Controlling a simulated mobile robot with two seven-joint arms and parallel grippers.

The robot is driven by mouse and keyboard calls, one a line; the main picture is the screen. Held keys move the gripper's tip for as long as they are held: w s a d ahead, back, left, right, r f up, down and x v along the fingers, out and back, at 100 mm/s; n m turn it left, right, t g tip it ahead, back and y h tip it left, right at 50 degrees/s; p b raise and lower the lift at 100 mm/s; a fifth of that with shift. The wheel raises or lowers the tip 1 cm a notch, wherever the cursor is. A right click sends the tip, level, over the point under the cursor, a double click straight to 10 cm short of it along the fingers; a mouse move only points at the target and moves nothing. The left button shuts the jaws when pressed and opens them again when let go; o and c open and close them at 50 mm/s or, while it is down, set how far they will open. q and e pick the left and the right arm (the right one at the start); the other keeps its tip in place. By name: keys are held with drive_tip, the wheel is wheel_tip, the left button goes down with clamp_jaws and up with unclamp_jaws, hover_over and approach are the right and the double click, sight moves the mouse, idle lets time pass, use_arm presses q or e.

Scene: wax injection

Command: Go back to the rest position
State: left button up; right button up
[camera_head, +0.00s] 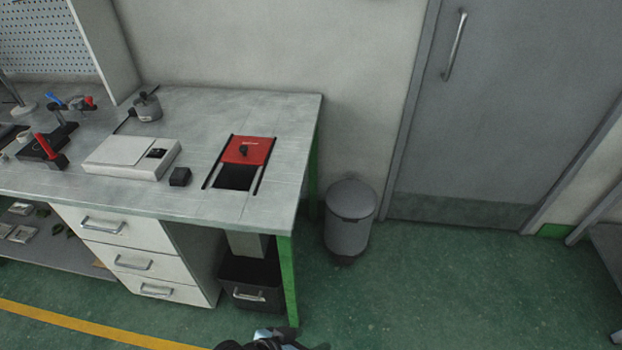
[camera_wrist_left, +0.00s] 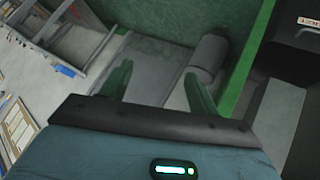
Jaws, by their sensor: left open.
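My left gripper (camera_head: 268,340) shows only in part at the bottom edge of the head view, low over the green floor and in front of the workbench (camera_head: 270,110). In the left wrist view, the two fingers of my left gripper (camera_wrist_left: 157,80) stand apart with nothing held between them. My right gripper is in neither view.
A black bin (camera_head: 252,288) stands under the bench beside white drawers (camera_head: 118,262) and a green leg (camera_head: 289,280). A grey trash can (camera_head: 349,218) stands right of the bench, near a grey door (camera_head: 500,110).

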use_arm(q)
drive_tip(key=s+a+f+n+t+y, duration=0.1)
drive_tip(key=s+a+y, duration=0.2)
drive_tip(key=s+a, duration=0.4)
drive_tip(key=s+a+f+n+t+y+p, duration=0.1)
drive_tip(key=s+a+f+n+t+y, duration=0.1)
drive_tip(key=s+a, duration=0.5)
drive_tip(key=a+y, duration=0.1)
drive_tip(key=a, duration=0.4)
drive_tip(key=shift+s+a, duration=0.2)
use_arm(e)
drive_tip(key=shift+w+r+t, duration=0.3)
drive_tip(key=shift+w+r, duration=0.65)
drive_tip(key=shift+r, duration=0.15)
